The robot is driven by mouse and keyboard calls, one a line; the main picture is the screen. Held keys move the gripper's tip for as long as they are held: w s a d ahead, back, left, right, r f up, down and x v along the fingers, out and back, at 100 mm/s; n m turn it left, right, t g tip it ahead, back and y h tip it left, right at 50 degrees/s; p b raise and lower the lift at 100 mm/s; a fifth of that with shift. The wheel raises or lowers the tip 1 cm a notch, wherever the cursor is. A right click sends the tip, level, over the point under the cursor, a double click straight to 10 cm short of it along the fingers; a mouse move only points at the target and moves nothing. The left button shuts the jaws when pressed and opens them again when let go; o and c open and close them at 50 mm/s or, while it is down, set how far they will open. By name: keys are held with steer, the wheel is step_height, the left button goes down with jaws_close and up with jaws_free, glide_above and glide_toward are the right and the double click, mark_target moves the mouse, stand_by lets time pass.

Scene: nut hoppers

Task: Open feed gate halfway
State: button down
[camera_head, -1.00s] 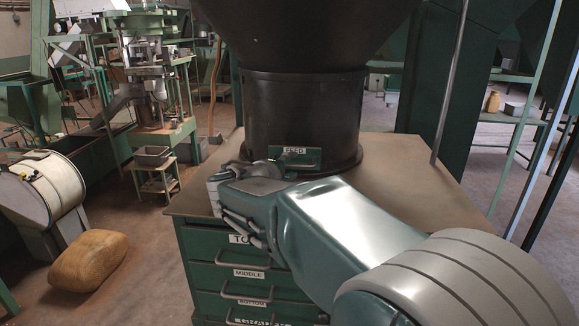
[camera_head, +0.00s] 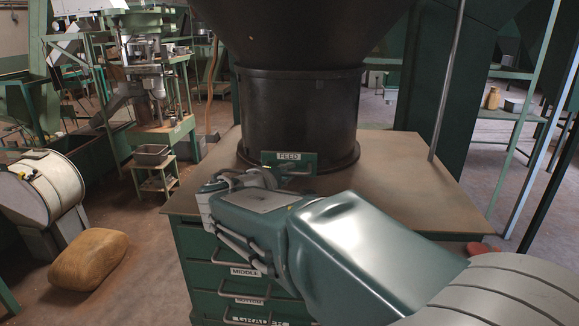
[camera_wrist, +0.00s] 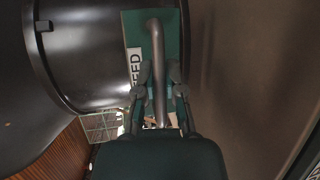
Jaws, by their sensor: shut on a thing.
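The feed gate is a green plate (camera_head: 307,162) with a white FEED label (camera_head: 288,156), at the foot of the black hopper's cylinder (camera_head: 300,112). In the wrist view the plate (camera_wrist: 136,28) carries a bent metal handle (camera_wrist: 155,45). My gripper (camera_wrist: 160,98) has its two fingers closed on either side of this handle. In the head view my gripper (camera_head: 268,176) is at the plate's left part, and my arm hides some of the front. How far the gate stands open cannot be told.
The hopper stands on a brown tabletop (camera_head: 400,165) above a green cabinet with labelled drawers (camera_head: 240,285). A thin metal post (camera_head: 447,85) rises at the right. A sack (camera_head: 88,259) and a white drum (camera_head: 50,190) are on the left.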

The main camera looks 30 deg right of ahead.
steer(key=c, duration=0.7)
jaws_free()
steer(key=shift+a+f, duration=0.1)
steer(key=shift+a, duration=0.05)
steer(key=v, duration=1.2)
steer(key=shift+w+a, duration=0.1)
steer(key=shift+a, duration=0.05)
